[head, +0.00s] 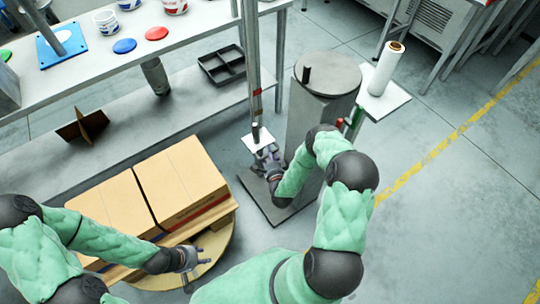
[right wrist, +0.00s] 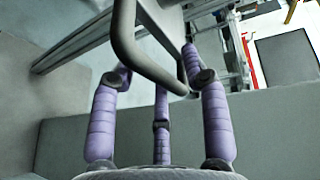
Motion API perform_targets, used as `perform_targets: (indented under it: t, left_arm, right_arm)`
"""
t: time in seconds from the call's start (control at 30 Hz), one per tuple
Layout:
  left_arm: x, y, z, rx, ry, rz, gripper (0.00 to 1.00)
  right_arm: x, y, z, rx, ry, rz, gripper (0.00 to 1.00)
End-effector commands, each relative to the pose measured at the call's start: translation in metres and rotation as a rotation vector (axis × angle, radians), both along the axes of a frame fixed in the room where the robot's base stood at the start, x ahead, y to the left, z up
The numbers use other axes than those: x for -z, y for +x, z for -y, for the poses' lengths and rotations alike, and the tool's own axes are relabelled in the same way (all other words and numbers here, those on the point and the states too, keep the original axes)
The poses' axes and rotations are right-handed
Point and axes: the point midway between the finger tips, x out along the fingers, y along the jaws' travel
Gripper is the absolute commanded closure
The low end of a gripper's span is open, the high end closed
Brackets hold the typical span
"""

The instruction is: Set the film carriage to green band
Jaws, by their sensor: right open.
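A small white plate (head: 257,139) with a dark upright piece sits low on the grey mast (head: 252,60); it looks like the film carriage. A small reddish mark (head: 257,92) shows on the mast above it. I cannot make out a green band on the mast. My right gripper (head: 268,160) is just below the plate in the head view. In the right wrist view its fingers (right wrist: 162,80) are open, with a dark bent bar handle (right wrist: 127,45) reaching between them; contact is unclear. My left gripper (head: 193,268) is open and empty beside the boxes.
A white roll (head: 387,68) stands on a white shelf (head: 385,103). Two cardboard boxes (head: 180,180) sit on a pallet (head: 225,212) at lower left. A bench (head: 200,35) with cups is behind.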

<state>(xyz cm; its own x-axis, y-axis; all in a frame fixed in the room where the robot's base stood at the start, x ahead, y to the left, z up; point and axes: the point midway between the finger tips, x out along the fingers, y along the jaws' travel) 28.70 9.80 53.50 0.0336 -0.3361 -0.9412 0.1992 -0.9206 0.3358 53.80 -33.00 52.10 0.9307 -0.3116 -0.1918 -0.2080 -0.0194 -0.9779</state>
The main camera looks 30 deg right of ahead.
Motion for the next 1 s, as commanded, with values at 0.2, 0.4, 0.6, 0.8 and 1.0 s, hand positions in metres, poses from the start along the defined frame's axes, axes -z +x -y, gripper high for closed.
perform_targets:
  t: [0.2,0.4,0.6,0.8,1.0]
  left_arm:
    - [0.000,0.000,0.000,0.000,0.000,0.000,0.60]
    - [0.000,0.000,0.000,0.000,0.000,0.000,0.60]
    - [0.000,0.000,0.000,0.000,0.000,0.000,0.60]
    - [0.000,0.000,0.000,0.000,0.000,0.000,0.60]
    - [0.000,0.000,0.000,0.000,0.000,0.000,0.60]
  right_arm:
    - [0.000,0.001,0.000,0.000,0.000,0.000,0.54]
    - [0.000,0.001,0.000,0.000,0.000,0.000,0.99]
    - [0.000,0.000,0.000,0.000,0.000,0.000,1.00]
    - [0.019,0.000,0.000,-0.001,0.001,-0.004,1.00]
    - [0.052,0.000,0.000,0.000,0.001,-0.004,1.00]
